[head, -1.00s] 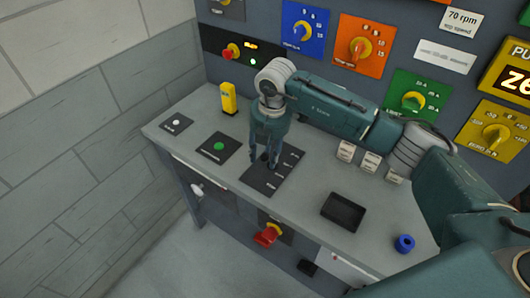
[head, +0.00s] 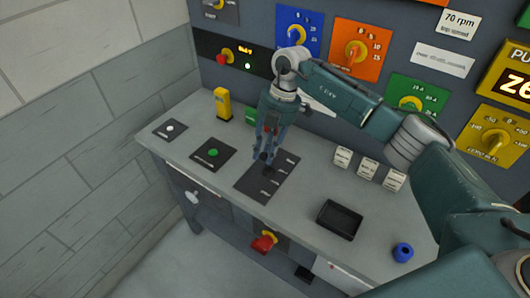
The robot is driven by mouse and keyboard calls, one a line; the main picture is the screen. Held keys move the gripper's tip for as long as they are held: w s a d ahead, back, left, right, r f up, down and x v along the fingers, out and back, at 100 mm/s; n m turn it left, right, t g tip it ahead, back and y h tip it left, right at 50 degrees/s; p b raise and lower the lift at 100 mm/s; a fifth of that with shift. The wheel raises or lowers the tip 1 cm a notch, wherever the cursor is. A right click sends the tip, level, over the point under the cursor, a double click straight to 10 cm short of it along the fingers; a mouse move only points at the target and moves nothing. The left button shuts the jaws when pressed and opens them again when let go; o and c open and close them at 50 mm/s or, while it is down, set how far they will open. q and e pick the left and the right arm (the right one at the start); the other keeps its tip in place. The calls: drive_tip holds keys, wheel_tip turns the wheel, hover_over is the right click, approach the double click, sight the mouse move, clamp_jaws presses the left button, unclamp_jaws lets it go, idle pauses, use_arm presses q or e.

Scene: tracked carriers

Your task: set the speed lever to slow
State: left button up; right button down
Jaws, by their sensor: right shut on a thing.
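The speed lever's dark plate (head: 258,187) lies on the grey bench top, with several small white marks along its right side. My right gripper (head: 264,158) points down over the far part of this plate and is shut on the lever. The lever is mostly hidden between the fingers; a small bit of red shows there. The marks are too small to read, so I cannot tell which one the lever stands at. My left gripper is not in view.
A green button (head: 213,153) and a yellow post (head: 222,103) stand left of the gripper. A black tray (head: 340,220) and a blue ring (head: 403,252) lie at the right. Small white label blocks (head: 368,168) stand behind the tray. The panel with knobs rises behind.

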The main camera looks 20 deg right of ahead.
drive_tip(key=shift+d, duration=0.4)
drive_tip(key=shift+a, duration=0.1)
drive_tip(key=c, duration=1.8)
unclamp_jaws()
drive_tip(key=shift+o, duration=1.2)
drive_tip(key=shift+w, duration=0.1)
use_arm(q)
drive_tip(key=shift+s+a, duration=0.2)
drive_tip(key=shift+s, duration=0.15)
use_arm(e)
drive_tip(key=v, duration=1.2)
